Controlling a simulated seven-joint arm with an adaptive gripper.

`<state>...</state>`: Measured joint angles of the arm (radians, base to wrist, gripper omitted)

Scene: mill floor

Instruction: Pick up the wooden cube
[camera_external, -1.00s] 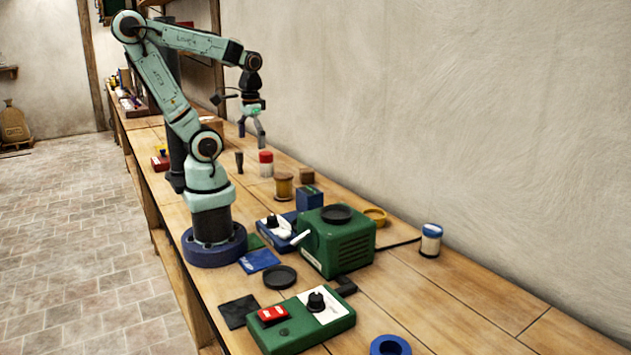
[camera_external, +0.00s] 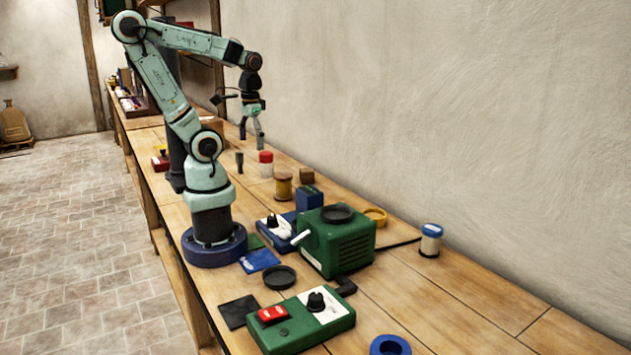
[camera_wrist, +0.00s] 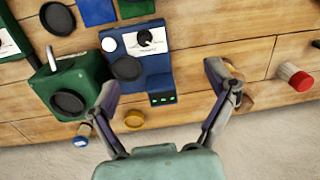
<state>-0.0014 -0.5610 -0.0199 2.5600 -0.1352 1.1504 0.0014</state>
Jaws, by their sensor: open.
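The wooden cube (camera_external: 306,175) is a small brown block on the bench near the wall, just behind the blue box in the external view. In the wrist view, a brown block that looks like the cube (camera_wrist: 247,103) is partly hidden beside the right finger. My gripper (camera_external: 252,136) is open and empty, held in the air above the bench, farther along it than the cube. In the wrist view, the fingers of my gripper (camera_wrist: 160,78) are spread wide.
A green box (camera_external: 345,245) with a black dish on top and a yellow ring (camera_external: 375,216) are nearer the camera. The wall (camera_external: 430,110) runs along the bench's back edge.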

